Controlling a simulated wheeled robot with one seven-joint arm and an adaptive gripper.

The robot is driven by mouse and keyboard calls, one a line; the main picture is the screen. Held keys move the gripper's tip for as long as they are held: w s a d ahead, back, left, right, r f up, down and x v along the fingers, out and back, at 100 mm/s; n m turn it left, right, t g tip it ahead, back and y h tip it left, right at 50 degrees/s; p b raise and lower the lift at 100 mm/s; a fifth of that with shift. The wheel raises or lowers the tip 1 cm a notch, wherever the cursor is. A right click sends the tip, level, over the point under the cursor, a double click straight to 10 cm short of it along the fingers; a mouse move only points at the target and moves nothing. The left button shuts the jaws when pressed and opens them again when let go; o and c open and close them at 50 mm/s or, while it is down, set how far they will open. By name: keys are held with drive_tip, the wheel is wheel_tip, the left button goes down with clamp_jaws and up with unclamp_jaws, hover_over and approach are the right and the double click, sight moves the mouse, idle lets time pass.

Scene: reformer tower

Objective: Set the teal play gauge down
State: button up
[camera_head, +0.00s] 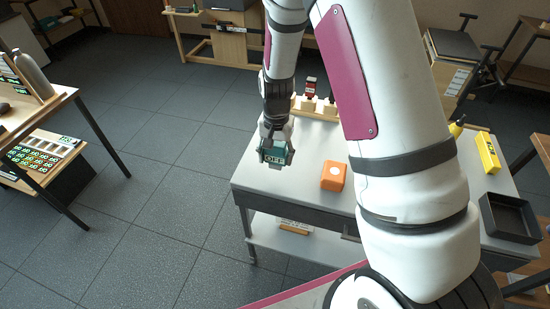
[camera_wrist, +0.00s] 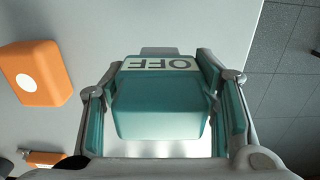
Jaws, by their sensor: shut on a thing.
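The teal play gauge (camera_wrist: 160,105) is a rounded teal block with a white strip reading "OFF", upside down in the wrist view. My gripper (camera_wrist: 163,100) is shut on it, with a finger on each side. In the head view the gauge (camera_head: 274,153) hangs in my gripper (camera_head: 273,150) at the left edge of the grey table (camera_head: 275,190). I cannot tell whether its underside touches the table top.
An orange block (camera_head: 333,176) with a white dot stands on the table, right of the gauge. Behind are a wooden rack (camera_head: 318,112) with a red-topped piece, and to the right a yellow level (camera_head: 488,152) and a black tray (camera_head: 508,218). Floor lies left of the table.

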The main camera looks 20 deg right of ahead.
sight(275, 159)
drive_tip(key=shift+w+d, duration=0.1)
drive_tip(key=shift+w, duration=0.5)
drive_tip(key=shift+w+d+f, duration=0.1)
drive_tip(key=shift+w+f, duration=0.15)
drive_tip(key=shift+w, duration=0.1)
drive_tip(key=shift+f, duration=1.6)
drive_tip(key=shift+f, duration=0.15)
drive_tip(key=o, duration=1.4)
drive_tip(key=shift+c, duration=0.2)
